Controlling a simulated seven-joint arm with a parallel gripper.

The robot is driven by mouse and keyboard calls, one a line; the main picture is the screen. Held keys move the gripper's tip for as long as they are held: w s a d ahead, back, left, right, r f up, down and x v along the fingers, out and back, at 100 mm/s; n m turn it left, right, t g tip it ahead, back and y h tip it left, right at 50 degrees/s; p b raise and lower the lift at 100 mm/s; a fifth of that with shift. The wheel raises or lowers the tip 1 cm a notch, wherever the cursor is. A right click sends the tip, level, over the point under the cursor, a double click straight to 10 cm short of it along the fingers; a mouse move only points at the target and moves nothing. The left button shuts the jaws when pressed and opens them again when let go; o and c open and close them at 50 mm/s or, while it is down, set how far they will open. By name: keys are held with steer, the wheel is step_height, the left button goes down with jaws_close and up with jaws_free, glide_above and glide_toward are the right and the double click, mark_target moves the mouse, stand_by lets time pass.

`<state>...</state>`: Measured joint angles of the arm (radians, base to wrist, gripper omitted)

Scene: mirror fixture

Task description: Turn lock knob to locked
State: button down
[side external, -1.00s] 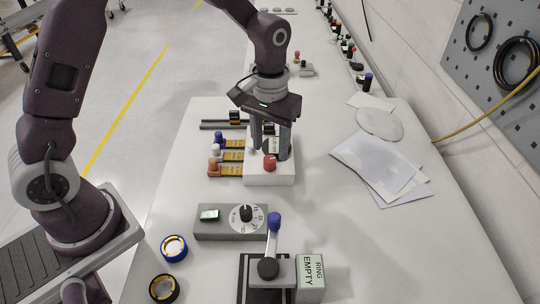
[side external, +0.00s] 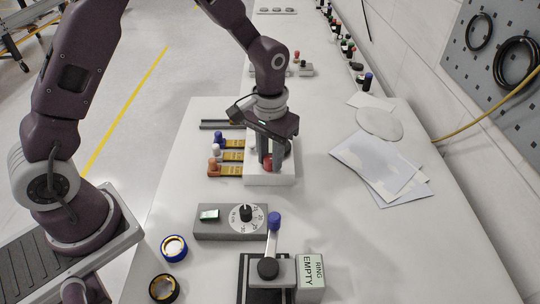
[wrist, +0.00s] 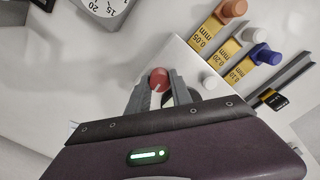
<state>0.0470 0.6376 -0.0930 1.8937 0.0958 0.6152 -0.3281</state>
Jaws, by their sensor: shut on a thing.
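The red knob (side external: 266,163) stands on the front part of a white block (side external: 268,179). I take it to be the lock knob, though no locked or unlocked label is readable. In the wrist view the red knob (wrist: 158,76) sits between my fingertips and shows a pale line on its near side. My gripper (side external: 271,162) points down over the block, shut on the red knob with a finger on either side. The fingers hide much of the knob in the side view.
Yellow gauge strips (side external: 232,157) with coloured knobs stick out left of the block. A grey box with a dial (side external: 246,214) and a lever with a blue tip (side external: 274,221) stand nearer the camera. Papers (side external: 375,165) lie on the right. The table's right front is clear.

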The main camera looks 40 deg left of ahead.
mark_target(270, 158)
steer(key=shift+m, duration=0.8)
steer(key=c, duration=1.1)
jaws_free()
steer(key=shift+c, duration=0.2)
step_height(270, 158, up, 7)
steer(key=shift+r, duration=0.1)
steer(key=s+a+r+t, duration=0.2)
steer(key=s+r, duration=0.4)
steer(key=r, duration=0.2)
steer(key=s+a+r+t, duration=0.1)
steer(key=s+r, duration=0.1)
steer(key=s, duration=0.6)
steer(key=s+a+r+t, duration=0.1)
steer(key=s+r+t, duration=0.1)
steer(key=s, duration=0.6)
steer(key=shift+s+r+t, duration=0.3)
steer(key=shift+r, duration=0.3)
